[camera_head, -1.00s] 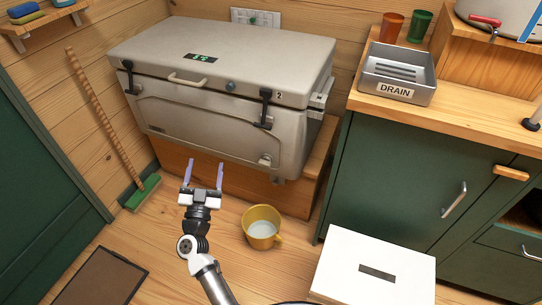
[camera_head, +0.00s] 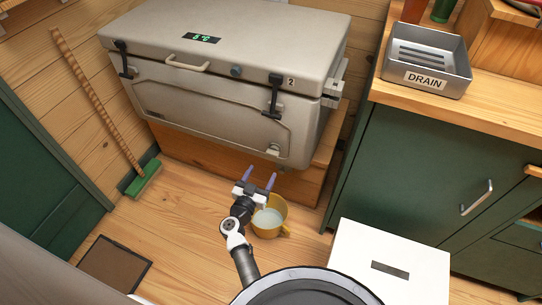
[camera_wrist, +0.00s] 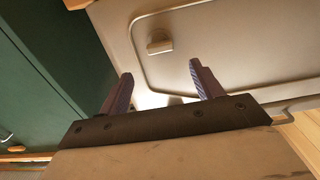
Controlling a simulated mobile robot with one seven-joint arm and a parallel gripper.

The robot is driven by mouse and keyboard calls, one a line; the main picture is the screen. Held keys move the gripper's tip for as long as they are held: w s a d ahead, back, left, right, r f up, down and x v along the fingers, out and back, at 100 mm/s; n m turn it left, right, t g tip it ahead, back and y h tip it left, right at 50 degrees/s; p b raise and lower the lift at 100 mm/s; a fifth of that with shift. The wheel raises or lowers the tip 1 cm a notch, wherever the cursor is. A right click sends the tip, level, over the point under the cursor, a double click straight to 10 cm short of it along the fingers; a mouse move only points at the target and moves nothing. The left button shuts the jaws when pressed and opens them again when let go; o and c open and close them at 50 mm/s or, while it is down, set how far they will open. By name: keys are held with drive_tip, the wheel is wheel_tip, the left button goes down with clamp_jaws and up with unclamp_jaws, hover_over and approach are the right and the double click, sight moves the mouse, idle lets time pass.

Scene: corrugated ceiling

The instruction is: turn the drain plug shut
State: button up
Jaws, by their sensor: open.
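The cooler (camera_head: 195,95) is a large beige chest on a wooden step. Its drain plug (camera_head: 273,149) is a small pale knob low on the front, near the right corner of the recessed panel. In the wrist view the plug (camera_wrist: 158,42) shows as a beige knob beyond the fingertips. My gripper (camera_head: 259,177) is open and empty, below and slightly left of the plug in the head view, apart from it. Its two purple fingers also show in the wrist view (camera_wrist: 161,72). A yellow cup (camera_head: 279,210) with pale liquid stands on the floor, partly hidden behind my gripper.
A white box (camera_head: 385,240) with a dark slot stands on the floor at right, before the green cabinet (camera_head: 420,170). A tray marked DRAIN (camera_head: 450,83) sits on the counter. A broom (camera_head: 95,95) leans at left.

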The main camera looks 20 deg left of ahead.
sight(271, 155)
drive_tip(key=w+b, duration=0.1)
drive_tip(key=w, duration=0.8)
drive_tip(key=shift+w+d, duration=0.1)
drive_tip(key=shift+d, duration=0.05)
drive_tip(key=c, duration=1)
